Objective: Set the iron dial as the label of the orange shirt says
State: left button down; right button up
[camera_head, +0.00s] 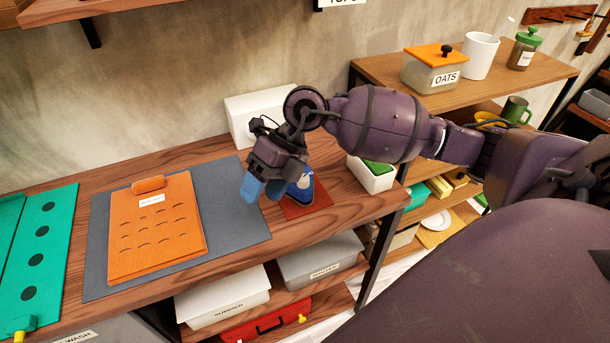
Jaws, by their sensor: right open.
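The orange shirt (165,245) lies flat on a grey mat (238,222) at the left of the wooden table. Its small white label (152,200) is near the collar; the writing is too small to read. The blue and white iron (304,189) stands on a red-brown pad (308,205) at the table's right part. My right gripper (262,190) is open, with blue fingertips pointing down, just left of the iron and partly in front of it. I cannot tell whether it touches the iron. The iron's dial cannot be made out. My left gripper is not in view.
A white box (243,118) stands behind the gripper. A green board (38,255) lies at the far left. A green-topped container (371,176) is right of the iron. Below are a white bin (222,298), a grey bin (320,260) and a red case (265,322).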

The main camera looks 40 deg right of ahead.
aim_at(304, 178)
jog(key=w+d+r+m+h, duration=0.1)
jog(key=w+d+r+h, duration=0.1)
jog(key=d+h, duration=0.3)
jog(key=w+d+r+h, duration=0.2)
jog(key=d, duration=0.5)
jog(key=f, duration=0.5)
jog(key=f+b, duration=0.1)
jog(key=f, duration=0.5)
jog(key=shift+s+a, duration=0.1)
jog(key=shift+s, duration=0.1)
jog(key=c, duration=0.9)
jog(key=n, duration=0.2)
jog(key=shift+n+b, duration=0.35)
jog(key=shift+n, duration=0.65)
